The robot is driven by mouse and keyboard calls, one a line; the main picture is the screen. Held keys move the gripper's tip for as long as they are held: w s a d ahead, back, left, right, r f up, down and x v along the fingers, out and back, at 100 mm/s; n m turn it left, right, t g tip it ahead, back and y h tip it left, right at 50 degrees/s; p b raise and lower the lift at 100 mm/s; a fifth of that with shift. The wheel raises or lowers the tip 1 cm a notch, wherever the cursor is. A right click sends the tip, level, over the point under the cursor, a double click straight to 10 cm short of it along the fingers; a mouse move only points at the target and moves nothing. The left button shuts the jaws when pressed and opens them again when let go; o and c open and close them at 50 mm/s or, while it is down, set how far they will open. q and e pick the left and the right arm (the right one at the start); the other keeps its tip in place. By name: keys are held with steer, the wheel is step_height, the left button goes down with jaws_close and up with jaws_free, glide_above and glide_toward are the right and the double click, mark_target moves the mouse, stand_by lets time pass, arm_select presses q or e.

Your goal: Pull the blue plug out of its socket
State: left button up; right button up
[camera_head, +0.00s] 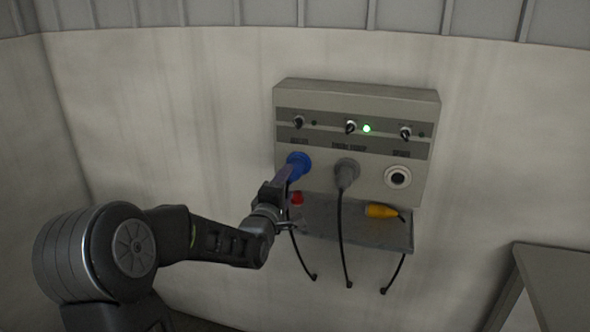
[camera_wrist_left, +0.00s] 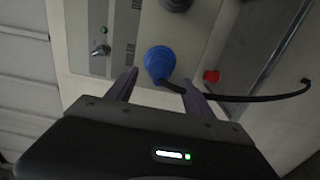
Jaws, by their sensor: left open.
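The blue plug (camera_head: 299,165) sits in the left socket of a grey wall panel (camera_head: 358,97), with a black cable hanging from it. In the left wrist view the blue plug (camera_wrist_left: 160,62) is ahead of the fingers, between their lines, with its cable running off to the right. My left gripper (camera_head: 285,178) is at the plug in the head view. In the wrist view the left gripper (camera_wrist_left: 160,88) has its two fingers apart, one on each side of the plug's near end. Whether they touch it I cannot tell. My right gripper is not in view.
A grey plug (camera_head: 347,173) with a cable sits in the middle socket; the right socket (camera_head: 397,177) is empty. A yellow plug (camera_head: 381,211) and a red object (camera_head: 297,199) are at the shelf (camera_head: 345,236) below. A green lamp (camera_head: 367,128) glows. A grey table (camera_head: 560,275) stands at lower right.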

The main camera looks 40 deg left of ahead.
mark_target(294, 174)
arm_select(q)
steer(key=p+x, duration=0.1)
steer(key=x, duration=0.2)
steer(key=shift+w+a, duration=0.1)
steer(key=shift+w, duration=0.15)
steer(key=b+x, duration=0.1)
steer(key=x, duration=0.2)
steer(key=shift+f+b, duration=0.15)
steer(key=shift+b, duration=0.2)
steer(key=shift+w+a, duration=0.2)
steer(key=shift+w, duration=0.25)
steer(key=shift+b, duration=0.65)
steer(key=shift+b, duration=0.55)
steer(key=shift+c, duration=0.3)
